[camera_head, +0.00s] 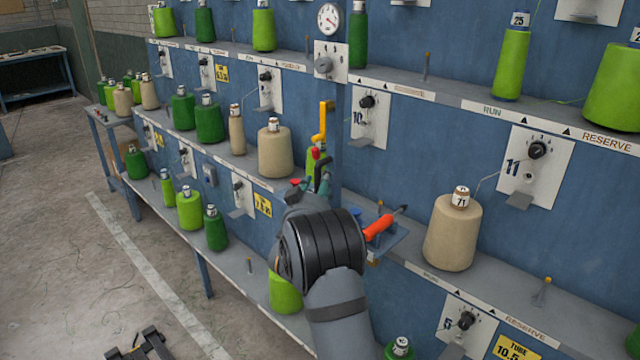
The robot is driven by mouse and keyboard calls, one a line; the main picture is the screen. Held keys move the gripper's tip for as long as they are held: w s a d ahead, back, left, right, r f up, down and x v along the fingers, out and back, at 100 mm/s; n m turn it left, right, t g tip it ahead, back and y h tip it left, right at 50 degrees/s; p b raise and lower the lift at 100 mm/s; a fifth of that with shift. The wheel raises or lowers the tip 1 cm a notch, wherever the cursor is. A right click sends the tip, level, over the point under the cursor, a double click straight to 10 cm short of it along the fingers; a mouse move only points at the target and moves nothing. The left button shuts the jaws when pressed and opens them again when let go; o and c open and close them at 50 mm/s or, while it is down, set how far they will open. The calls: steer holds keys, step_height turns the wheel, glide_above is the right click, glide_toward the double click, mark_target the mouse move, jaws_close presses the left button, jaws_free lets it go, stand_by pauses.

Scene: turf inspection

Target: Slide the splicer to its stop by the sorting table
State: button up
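What seems to be the splicer (323,125), a yellow upright piece with red and dark parts below it, is at a blue post in the middle of the creel. My gripper (305,186) is just below and in front of these parts. My dark wrist hides most of it, so I cannot tell whether its fingers are open, shut or touching the splicer. A blue table with several green and beige cones (124,102) stands at the left end of the creel and may be the sorting table (97,118). The splicer's stop cannot be made out.
Shelves of green and beige cones run along the blue panel. A large beige cone (452,235) stands to the right of my arm. An orange-handled tool (380,227) lies on a small blue ledge close to my wrist. Open floor (60,260) is at left.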

steer(key=shift+c, duration=1.2)
jaws_close()
